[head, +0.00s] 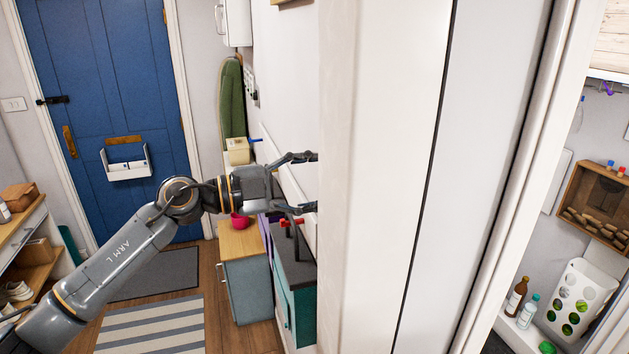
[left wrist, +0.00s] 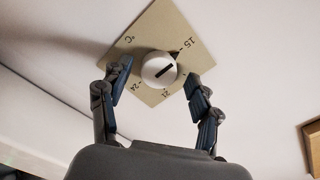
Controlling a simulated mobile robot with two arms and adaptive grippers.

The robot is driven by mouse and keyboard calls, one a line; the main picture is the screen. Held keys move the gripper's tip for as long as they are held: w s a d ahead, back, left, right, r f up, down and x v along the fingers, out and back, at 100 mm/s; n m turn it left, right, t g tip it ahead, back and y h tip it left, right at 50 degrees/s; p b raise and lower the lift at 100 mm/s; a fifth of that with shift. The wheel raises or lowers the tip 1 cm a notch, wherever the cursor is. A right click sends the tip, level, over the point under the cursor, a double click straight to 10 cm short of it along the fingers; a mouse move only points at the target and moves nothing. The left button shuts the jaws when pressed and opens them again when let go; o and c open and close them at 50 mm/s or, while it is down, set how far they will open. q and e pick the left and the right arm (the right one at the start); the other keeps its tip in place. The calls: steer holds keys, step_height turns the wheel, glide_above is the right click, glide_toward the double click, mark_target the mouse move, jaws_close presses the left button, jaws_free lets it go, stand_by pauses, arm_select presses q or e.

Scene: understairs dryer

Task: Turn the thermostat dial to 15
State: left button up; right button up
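The thermostat dial (left wrist: 157,69) is a round white knob with a black bar mark, on a tan square plate (left wrist: 150,28) fixed to a white wall. The plate carries °C, 15 and 24, with another small number near the dial. In the head view the dial is hidden behind the white wall edge. My right gripper is not in view.
A white wall edge (head: 385,180) stands close to the right of my left gripper. Below are a teal cabinet (head: 295,285) and a wood-topped cabinet (head: 242,242). A blue door (head: 95,60) and striped mat (head: 155,325) lie to the left.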

arm_select(q)
steer(key=shift+s, duration=0.1)
steer(key=v, duration=1.2)
